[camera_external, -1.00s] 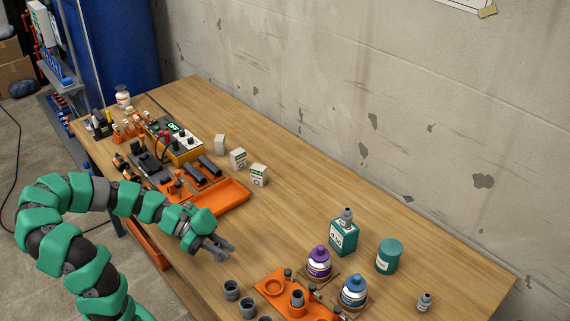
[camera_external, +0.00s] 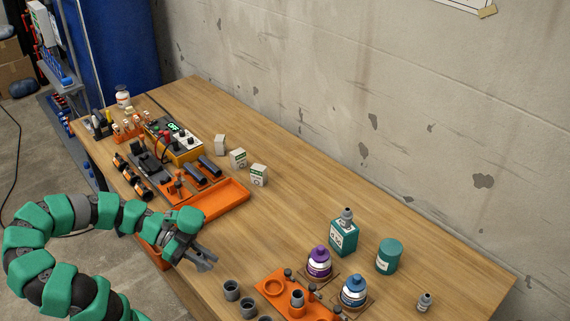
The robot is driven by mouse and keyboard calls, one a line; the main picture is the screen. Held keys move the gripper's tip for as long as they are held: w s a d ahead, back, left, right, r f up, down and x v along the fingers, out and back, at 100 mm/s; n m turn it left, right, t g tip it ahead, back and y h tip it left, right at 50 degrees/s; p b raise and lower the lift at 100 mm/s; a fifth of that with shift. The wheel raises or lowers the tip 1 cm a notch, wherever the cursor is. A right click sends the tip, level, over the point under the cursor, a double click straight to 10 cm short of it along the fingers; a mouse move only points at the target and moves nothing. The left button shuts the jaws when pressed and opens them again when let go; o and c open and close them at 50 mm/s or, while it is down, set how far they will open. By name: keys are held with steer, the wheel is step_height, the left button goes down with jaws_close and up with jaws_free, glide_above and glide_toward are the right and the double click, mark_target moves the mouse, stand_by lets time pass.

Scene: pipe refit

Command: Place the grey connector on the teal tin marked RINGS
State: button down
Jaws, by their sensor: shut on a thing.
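My gripper (camera_external: 204,262) is over the front edge of the bench, left of the grey cups. It is shut on a small grey piece, which I take to be the grey connector; its outline blends with the grey fingers. The teal tin (camera_external: 389,257) is a round tin with a teal lid, standing upright at the right of the bench. Its white label is too small to read. Nothing lies on its lid. My gripper is far to the left of it.
A square teal container (camera_external: 343,239) with a grey fitting (camera_external: 347,216) on top stands left of the tin. Purple (camera_external: 319,263) and blue (camera_external: 354,291) bottles, an orange fixture (camera_external: 270,283) and grey cups (camera_external: 231,290) stand in front. The middle of the bench is clear.

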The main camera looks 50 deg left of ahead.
step_height(320, 180, up, 15)
steer(key=n+t+y+p, duration=0.6)
steer(key=n+y+p, duration=0.2)
steer(key=n+p, duration=0.15)
glide_above(397, 244)
steer(key=s, duration=0.1)
steer(key=shift+m, duration=0.35)
steer(key=f, duration=0.7)
steer(key=shift+s+a+f, duration=0.1)
steer(key=shift+s+a, duration=0.05)
steer(key=shift+a, duration=0.15)
steer(key=shift+w+d+t, duration=0.25)
steer(key=shift+w+t, duration=0.05)
steer(key=shift+w, duration=0.4)
steer(key=shift+f+b, duration=1.1)
steer(key=shift+f, duration=0.75)
